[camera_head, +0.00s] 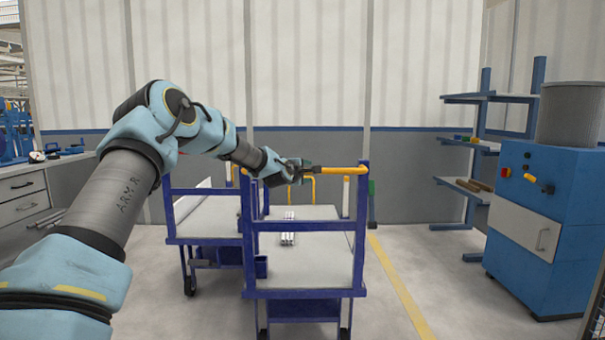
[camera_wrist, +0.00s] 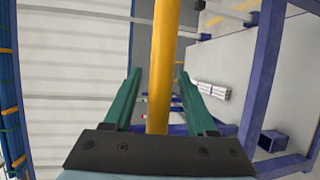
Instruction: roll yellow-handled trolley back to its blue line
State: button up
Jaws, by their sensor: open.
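The yellow-handled trolley (camera_head: 325,258) has a blue frame and a grey deck and stands in the middle of the head view. Its yellow handle (camera_head: 345,170) runs across the top of the near end. My gripper (camera_head: 300,171) is at the left part of this handle. In the wrist view, the yellow handle (camera_wrist: 164,60) passes between the two green fingers of my gripper (camera_wrist: 157,74), which are apart with gaps on both sides. I cannot make out a blue floor line.
A second blue-framed trolley (camera_head: 207,230) stands close on the left. A yellow floor line (camera_head: 400,285) runs along the right, with clear floor beyond it. A blue cabinet (camera_head: 545,225) and shelf rack (camera_head: 470,98) stand at the right. A drawer bench (camera_head: 25,195) is at the left.

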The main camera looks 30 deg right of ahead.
jog(key=b+v, duration=0.1)
jog(key=v, duration=0.9)
jog(key=shift+a, duration=0.1)
jog(key=s+a+f+m+g+y, duration=0.1)
jog(key=s+a+f+m+y, duration=0.15)
jog(key=a+f, duration=0.45)
jog(key=s+a+f+m+g+y, duration=0.2)
jog(key=s+a+y, duration=0.15)
jog(key=a, duration=0.65)
jog(key=s+a+f+m+g+y, duration=0.1)
jog(key=s+a+f+m+y, duration=0.25)
jog(key=a, duration=0.55)
jog(key=s+a+f+m+g+y, duration=0.1)
jog(key=s+a+f+g, duration=0.15)
jog(key=s+a, duration=0.7)
jog(key=s+a+f+m+g+y, duration=0.1)
jog(key=s+a+f+g, duration=0.15)
jog(key=s+a, duration=0.7)
notch_tip(320, 180, up, 16)
jog(key=p, duration=1.5)
jog(key=shift+s+d+f, duration=0.2)
jog(key=shift+s+d, duration=0.05)
jog(key=shift+s, duration=0.1)
